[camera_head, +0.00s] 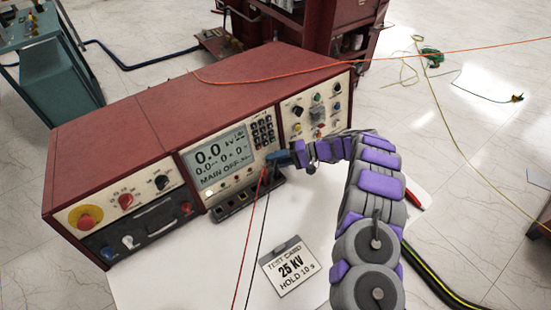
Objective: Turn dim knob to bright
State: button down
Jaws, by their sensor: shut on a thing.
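The red test set has a middle panel with a grey display (222,160) reading "0.0 kV" and "MAIN OFF". A keypad (263,132) is at the display's upper right. My gripper (279,158) comes in from the right and touches the lower right part of this panel, below the keypad. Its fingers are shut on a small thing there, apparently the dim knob. The knob is hidden behind the fingers, so its label and angle cannot be seen.
A left panel has a red and yellow emergency button (85,218). A right panel (317,108) has several knobs and lamps. Red and black leads run down from the middle panel across the white table. A "25 KV" card (290,267) lies in front. A red cabinet (325,30) stands behind.

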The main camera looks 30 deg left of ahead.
jog(key=shift+d+f+m+g+y, duration=0.15)
jog(key=shift+f+m+y, duration=0.1)
jog(key=shift+m+y, duration=0.35)
jog(key=shift+d+f+m+g+y, duration=0.1)
jog(key=shift+f+m+g+y, duration=0.1)
jog(key=shift+m+y, duration=0.35)
jog(key=c, duration=1.2)
grip_release()
jog(key=shift+w, duration=0.15)
jog(key=shift+o, duration=0.2)
jog(key=shift+a+r, duration=0.1)
jog(key=p+v, duration=0.1)
jog(key=v, duration=0.7)
jog(key=p+v, duration=0.1)
jog(key=v, duration=0.8)
jog(key=shift+d+p, duration=0.2)
jog(key=shift+p, duration=0.2)
